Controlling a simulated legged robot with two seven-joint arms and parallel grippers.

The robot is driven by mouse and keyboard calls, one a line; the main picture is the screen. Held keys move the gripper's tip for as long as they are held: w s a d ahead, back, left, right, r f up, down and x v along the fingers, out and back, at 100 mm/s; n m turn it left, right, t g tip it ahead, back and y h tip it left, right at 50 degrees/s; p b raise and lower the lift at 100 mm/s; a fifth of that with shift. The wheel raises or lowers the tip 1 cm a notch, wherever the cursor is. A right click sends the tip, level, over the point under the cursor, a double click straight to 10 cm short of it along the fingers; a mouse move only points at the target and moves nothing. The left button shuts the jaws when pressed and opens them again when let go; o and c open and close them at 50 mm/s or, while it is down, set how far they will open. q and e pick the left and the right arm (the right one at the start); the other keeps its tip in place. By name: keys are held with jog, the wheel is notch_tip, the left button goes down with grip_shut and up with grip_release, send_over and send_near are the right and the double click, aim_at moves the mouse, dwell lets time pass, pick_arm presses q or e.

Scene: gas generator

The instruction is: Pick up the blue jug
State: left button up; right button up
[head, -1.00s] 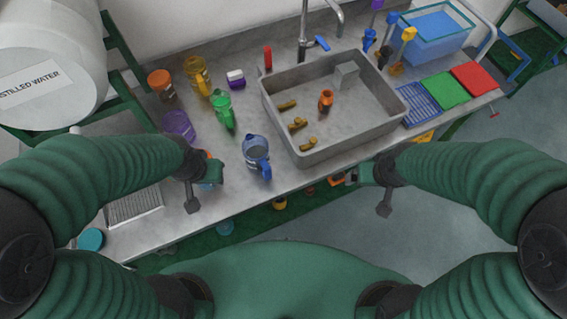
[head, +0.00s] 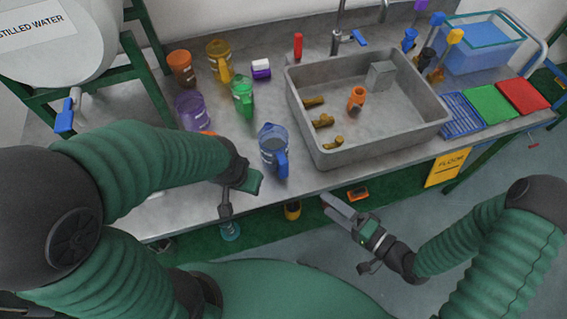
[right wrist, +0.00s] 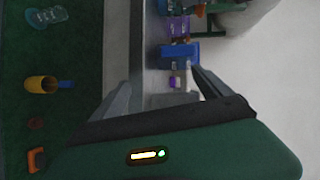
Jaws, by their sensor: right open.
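The blue jug (head: 270,148) stands upright near the bench's front edge, left of the sink, with its handle toward me. A blue shape between the fingers in the right wrist view (right wrist: 180,50) looks like this jug. My right gripper (head: 332,205) is open and empty, in front of the bench edge. It is apart from the jug, to its lower right, with fingers pointing toward the bench. My left gripper (head: 246,188) is just left of and below the jug, seen from behind. Its fingers are not clear.
The purple jug (head: 191,110), green jug (head: 242,97), yellow jug (head: 219,60) and orange jug (head: 181,68) stand behind and left. The grey sink (head: 370,100) holds an orange bottle (head: 356,99) and small brown pieces. A yellow jug (head: 292,211) sits below the bench edge.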

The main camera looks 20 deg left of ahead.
aim_at(283, 173)
jog(key=w+a, duration=0.2)
jog(key=a, duration=0.3)
jog(key=w+a+r+m+y, duration=0.1)
jog(key=w+a, duration=0.1)
jog(key=a, duration=0.3)
jog(key=w+a+y, duration=0.1)
jog(key=w+a, duration=0.1)
jog(key=a, duration=0.4)
jog(key=shift+r+t+p, duration=0.25)
jog(key=shift+t+p, duration=0.05)
jog(key=shift+p, duration=0.1)
jog(key=shift+d, duration=0.1)
jog(key=c, duration=1.9)
